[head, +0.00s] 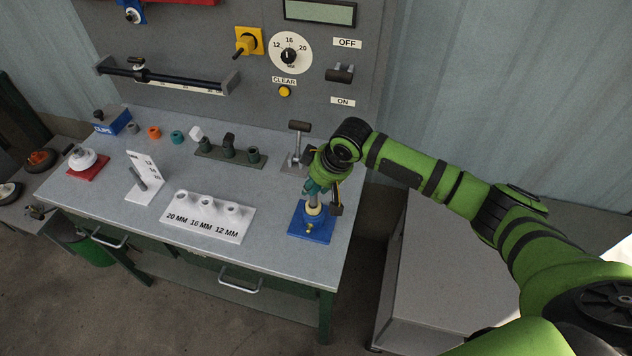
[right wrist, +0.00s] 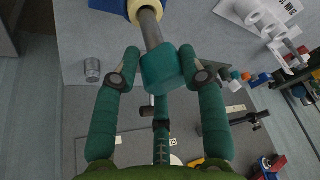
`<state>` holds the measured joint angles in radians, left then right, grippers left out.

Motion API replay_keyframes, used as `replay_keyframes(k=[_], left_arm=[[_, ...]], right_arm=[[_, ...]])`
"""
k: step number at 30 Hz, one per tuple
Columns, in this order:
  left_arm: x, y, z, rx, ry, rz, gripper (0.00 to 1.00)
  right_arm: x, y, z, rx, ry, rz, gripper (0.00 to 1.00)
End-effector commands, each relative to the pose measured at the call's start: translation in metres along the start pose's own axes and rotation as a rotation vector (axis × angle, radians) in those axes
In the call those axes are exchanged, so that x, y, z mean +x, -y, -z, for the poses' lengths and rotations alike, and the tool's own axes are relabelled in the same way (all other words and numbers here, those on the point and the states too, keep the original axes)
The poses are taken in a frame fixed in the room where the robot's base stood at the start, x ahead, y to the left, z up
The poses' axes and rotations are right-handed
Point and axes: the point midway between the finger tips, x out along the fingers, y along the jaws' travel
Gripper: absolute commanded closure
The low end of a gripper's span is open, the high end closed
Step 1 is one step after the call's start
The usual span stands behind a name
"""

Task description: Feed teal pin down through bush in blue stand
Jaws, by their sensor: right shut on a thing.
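The blue stand (head: 311,228) sits at the bench's front right corner, with the pale yellow bush (head: 314,209) upright in it. The bush also shows at the top of the right wrist view (right wrist: 136,10). My right gripper (head: 317,187) is directly above the stand, shut on the teal head of the pin (right wrist: 160,68). The pin's grey shaft (right wrist: 150,27) points down from the fingers and meets the bush mouth. Its lower end is hidden there, so I cannot tell how deep it sits. My left gripper is not in view.
A white block marked 20, 16 and 12 MM (head: 207,218) lies left of the stand. The bench's right edge is close to the stand. A control panel (head: 220,60) rises at the back.

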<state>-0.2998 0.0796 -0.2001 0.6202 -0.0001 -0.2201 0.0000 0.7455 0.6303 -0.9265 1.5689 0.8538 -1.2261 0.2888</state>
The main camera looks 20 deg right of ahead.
Motion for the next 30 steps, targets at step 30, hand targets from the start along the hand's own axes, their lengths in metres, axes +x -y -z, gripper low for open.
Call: replay_keyframes(k=[30], left_arm=[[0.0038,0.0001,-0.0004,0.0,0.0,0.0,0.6]], right_arm=[[0.0079,0.0001,-0.0024,-0.001,-0.002,0.001,0.94]])
